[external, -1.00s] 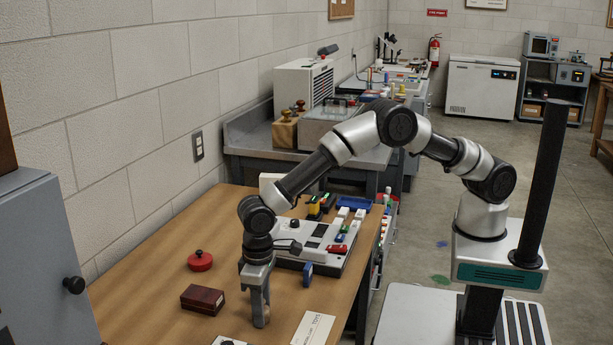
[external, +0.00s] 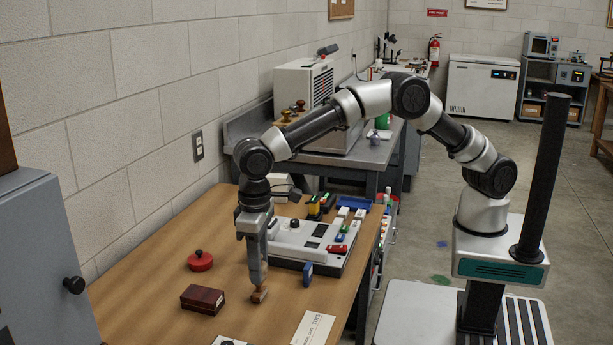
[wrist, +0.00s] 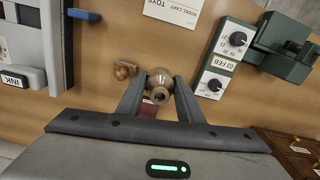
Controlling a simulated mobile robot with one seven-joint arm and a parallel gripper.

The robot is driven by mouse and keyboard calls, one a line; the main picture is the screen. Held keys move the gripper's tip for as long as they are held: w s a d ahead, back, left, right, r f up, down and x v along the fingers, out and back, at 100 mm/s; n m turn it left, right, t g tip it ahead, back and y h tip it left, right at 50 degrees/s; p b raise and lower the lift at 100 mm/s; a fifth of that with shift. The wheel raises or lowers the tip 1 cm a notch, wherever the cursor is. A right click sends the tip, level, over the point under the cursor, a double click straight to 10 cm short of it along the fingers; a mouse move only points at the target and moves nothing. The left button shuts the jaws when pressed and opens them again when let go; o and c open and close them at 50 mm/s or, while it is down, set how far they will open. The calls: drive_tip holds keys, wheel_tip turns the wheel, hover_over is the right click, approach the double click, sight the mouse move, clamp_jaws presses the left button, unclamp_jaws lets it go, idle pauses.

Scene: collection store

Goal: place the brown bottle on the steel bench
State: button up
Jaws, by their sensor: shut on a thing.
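My gripper (external: 259,287) is shut on a small brown wooden-looking thing (external: 260,295), held a little above the wooden table, near its front. In the wrist view, a round, shiny brown knob (wrist: 159,83) sits between the fingertips; the rest of it is hidden below. It looks more like a stamp handle than a bottle. I cannot make out a clear brown bottle elsewhere. The steel bench (external: 335,158) stands beyond the far end of the table, against the wall, partly behind my arm.

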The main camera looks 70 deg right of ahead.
wheel_tip(320, 180, up, 22)
drive_tip(key=w+d+m+p, duration=0.2)
drive_tip(key=w+d, duration=0.3)
drive_tip(key=d, duration=0.7)
drive_tip(key=w+d+r+m+p, duration=0.1)
drive_tip(key=w+d+m, duration=0.3)
drive_tip(key=d, duration=0.9)
drive_tip(key=w+d+m+p, duration=0.15)
drive_tip(key=w+d, duration=0.35)
drive_tip(key=d, duration=0.7)
drive_tip(key=s+d+m+p, duration=0.2)
drive_tip(key=s+d, duration=0.1)
drive_tip(key=d, duration=0.9)
drive_tip(key=s+d+m+p, duration=0.1)
drive_tip(key=s+d+m, duration=0.1)
drive_tip(key=d, duration=0.9)
drive_tip(key=s+d+m+p, duration=0.2)
drive_tip(key=s+d, duration=0.1)
drive_tip(key=d, duration=0.9)
drive_tip(key=s+d+m+p, duration=0.2)
drive_tip(key=s+d+m, duration=0.1)
drive_tip(key=s+d, duration=1.3)
drive_tip(key=f, duration=1.1)
drive_tip(key=d+f, duration=0.1)
drive_tip(key=f, duration=0.5)
drive_tip(key=shift+w+d, duration=0.1)
drive_tip(key=shift+w, duration=0.25)
drive_tip(key=shift+f, duration=2.2)
